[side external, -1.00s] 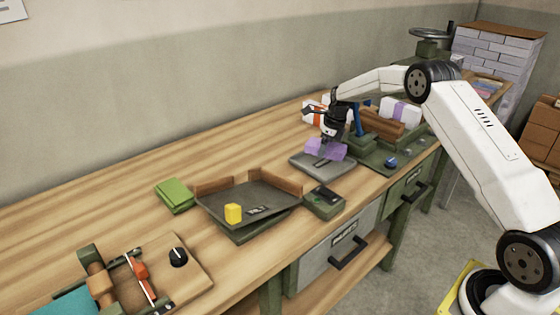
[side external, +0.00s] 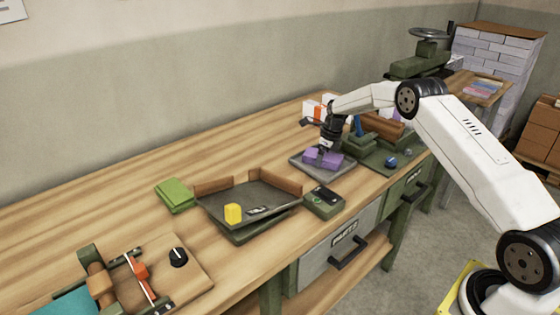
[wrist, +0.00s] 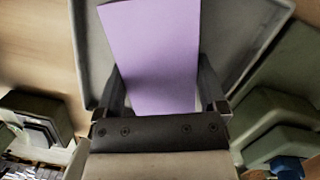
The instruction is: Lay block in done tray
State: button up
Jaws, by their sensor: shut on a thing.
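A purple block (side external: 334,161) is between the fingers of my gripper (side external: 324,154), which is shut on it. The block is over a shallow grey tray (side external: 347,172), low at its floor; I cannot tell whether it touches. In the wrist view the lilac block (wrist: 155,45) stretches away between the two dark fingers, and the tray's grey rim (wrist: 255,62) shows around it. My gripper points down and hides part of the block in the side view.
A green device (side external: 324,201) and a dark tray with wooden sides (side external: 265,195) holding a yellow piece (side external: 233,214) stand to the left. A green fixture (side external: 395,158) with brown rolls stands close on the right. Bare tabletop lies behind the grey tray's left side.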

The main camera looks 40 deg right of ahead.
aim_at(329, 157)
jog(key=shift+f, duration=0.1)
jog(key=o, duration=1)
jog(key=shift+o, duration=0.2)
jog(key=v, duration=1.2)
